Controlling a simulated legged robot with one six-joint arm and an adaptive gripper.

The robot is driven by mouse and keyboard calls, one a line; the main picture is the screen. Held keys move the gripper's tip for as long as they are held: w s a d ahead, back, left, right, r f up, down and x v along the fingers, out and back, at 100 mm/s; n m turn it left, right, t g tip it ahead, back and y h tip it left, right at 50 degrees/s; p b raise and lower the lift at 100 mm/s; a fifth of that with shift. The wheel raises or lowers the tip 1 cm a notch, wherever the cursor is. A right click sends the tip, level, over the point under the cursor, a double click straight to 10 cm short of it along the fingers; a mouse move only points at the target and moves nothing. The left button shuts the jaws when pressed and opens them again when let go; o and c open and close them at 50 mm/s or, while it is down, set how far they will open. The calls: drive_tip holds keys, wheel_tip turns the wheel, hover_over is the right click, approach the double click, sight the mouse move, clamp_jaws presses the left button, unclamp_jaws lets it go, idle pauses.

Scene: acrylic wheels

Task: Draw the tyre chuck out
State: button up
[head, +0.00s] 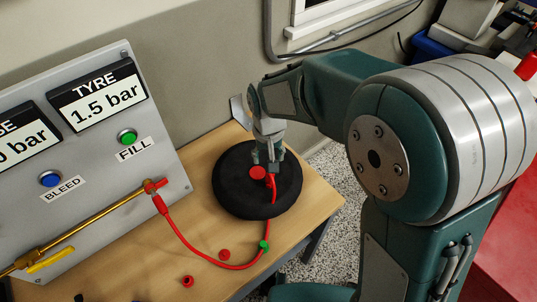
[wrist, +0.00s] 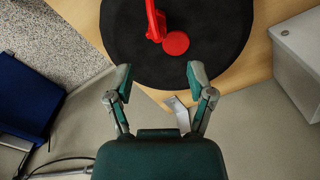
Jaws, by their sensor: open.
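The red tyre chuck (wrist: 154,24) sits at the middle of a black wheel (head: 228,190) that lies flat on the wooden bench. In the head view the chuck (head: 272,183) joins a red hose (head: 205,256). A flat red disc (wrist: 176,43) lies right beside the chuck on the wheel. My gripper (wrist: 157,79) is open and empty, its two fingers spread apart. In the wrist view the chuck and disc lie beyond the fingertips, not between them. In the head view my gripper is over the wheel and partly hides its centre. The chuck's joint with the wheel cannot be made out.
A grey panel (head: 100,200) at the left shows a TYRE reading of 1.5 bar, with a green FILL button (head: 127,136) and a blue BLEED button (head: 50,179). Small red caps (head: 187,281) lie on the bench (head: 150,270). A green clip (head: 263,246) is on the hose.

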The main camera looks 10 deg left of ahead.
sight(269, 179)
wheel_tip(269, 179, down, 11)
drive_tip(key=shift+d+r, duration=0.15)
idle(0.4)
clamp_jaws()
